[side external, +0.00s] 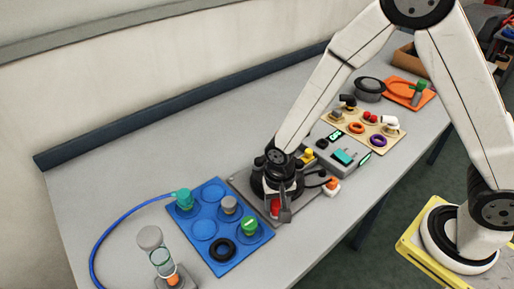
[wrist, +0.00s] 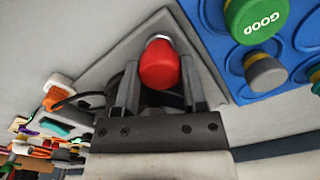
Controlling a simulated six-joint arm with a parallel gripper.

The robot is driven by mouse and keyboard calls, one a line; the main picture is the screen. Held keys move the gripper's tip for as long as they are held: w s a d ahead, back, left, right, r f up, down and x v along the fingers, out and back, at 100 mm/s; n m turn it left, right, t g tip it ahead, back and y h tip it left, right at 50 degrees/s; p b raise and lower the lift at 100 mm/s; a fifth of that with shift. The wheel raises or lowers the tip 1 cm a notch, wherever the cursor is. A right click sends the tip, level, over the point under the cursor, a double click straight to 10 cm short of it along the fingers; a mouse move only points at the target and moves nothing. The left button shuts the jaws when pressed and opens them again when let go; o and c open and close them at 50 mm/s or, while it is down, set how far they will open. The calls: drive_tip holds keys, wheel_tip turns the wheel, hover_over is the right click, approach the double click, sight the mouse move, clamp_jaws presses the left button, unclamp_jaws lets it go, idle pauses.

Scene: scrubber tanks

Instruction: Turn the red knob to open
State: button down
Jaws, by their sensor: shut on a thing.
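The red knob (wrist: 159,63) sits on a grey base plate (wrist: 112,48) in the wrist view, between the two fingers of my gripper (wrist: 160,72). My gripper is shut on the red knob, one finger on each side. In the side external view the knob shows as a small red patch (side external: 275,207) below my wrist, partly hidden by my gripper. The knob's marking and turn position cannot be read.
A blue tray (side external: 181,233) with a green cap marked GOOD (wrist: 256,17), a grey cap (wrist: 264,71) and a black ring lies beside the plate. A grey box (side external: 342,157) with a teal part stands on the other side. Bare table lies behind.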

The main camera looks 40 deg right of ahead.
drive_tip(key=shift+n, duration=0.4)
drive_tip(key=n, duration=0.9)
drive_tip(key=shift+n, duration=0.3)
drive_tip(key=n, duration=0.3)
drive_tip(key=shift+n, duration=0.4)
drive_tip(key=shift+c, duration=0.7)
unclamp_jaws()
drive_tip(key=shift+m, duration=0.4)
